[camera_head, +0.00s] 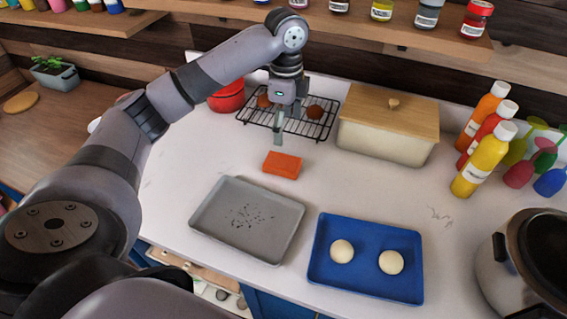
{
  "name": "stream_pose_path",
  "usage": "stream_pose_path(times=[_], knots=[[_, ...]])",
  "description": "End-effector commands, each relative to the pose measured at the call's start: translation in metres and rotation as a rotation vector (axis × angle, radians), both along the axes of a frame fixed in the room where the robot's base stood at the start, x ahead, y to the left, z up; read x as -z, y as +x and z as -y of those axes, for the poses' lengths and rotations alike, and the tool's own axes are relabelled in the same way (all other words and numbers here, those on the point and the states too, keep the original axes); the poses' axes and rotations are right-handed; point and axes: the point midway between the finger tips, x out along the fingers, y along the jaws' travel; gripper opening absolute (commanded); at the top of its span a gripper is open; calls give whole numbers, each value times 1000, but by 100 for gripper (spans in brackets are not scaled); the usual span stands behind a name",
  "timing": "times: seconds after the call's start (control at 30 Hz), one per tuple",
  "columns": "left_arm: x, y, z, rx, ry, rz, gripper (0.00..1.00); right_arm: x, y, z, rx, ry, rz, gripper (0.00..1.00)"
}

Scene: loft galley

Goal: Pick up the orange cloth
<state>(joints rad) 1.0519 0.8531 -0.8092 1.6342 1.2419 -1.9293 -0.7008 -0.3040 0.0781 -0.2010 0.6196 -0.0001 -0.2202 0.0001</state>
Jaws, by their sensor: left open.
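The orange cloth (282,165) is a small folded block lying flat on the white counter, between the wire rack and the grey tray. My left gripper (279,140) points down just behind the cloth, over the front edge of the rack. It is open and holds nothing. Its fingertips appear close to the cloth's far edge; whether they touch it, I cannot tell. My right gripper is not in view.
A black wire rack (328,104) holds brown round items behind the cloth. A grey tray (210,228) with dark crumbs and a blue tray (366,289) with two dough balls lie in front. A bread box (385,140), bottles (480,165) and a cooker (497,270) stand right.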

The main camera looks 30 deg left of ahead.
Motion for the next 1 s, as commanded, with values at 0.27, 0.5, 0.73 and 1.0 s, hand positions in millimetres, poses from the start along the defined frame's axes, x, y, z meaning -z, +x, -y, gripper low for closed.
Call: stream_pose_path(times=[0.27, 0.5, 0.73, 1.0], knots=[[58, -1, 0, -1, 0, -2, 78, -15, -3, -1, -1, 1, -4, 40], [81, 0, 0, -1, 0, 1, 78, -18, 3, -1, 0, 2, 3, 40], [106, 1, -4, -2, 1, -2, 78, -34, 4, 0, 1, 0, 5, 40], [133, 2, -4, -1, 2, 3, 78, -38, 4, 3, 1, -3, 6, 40]])
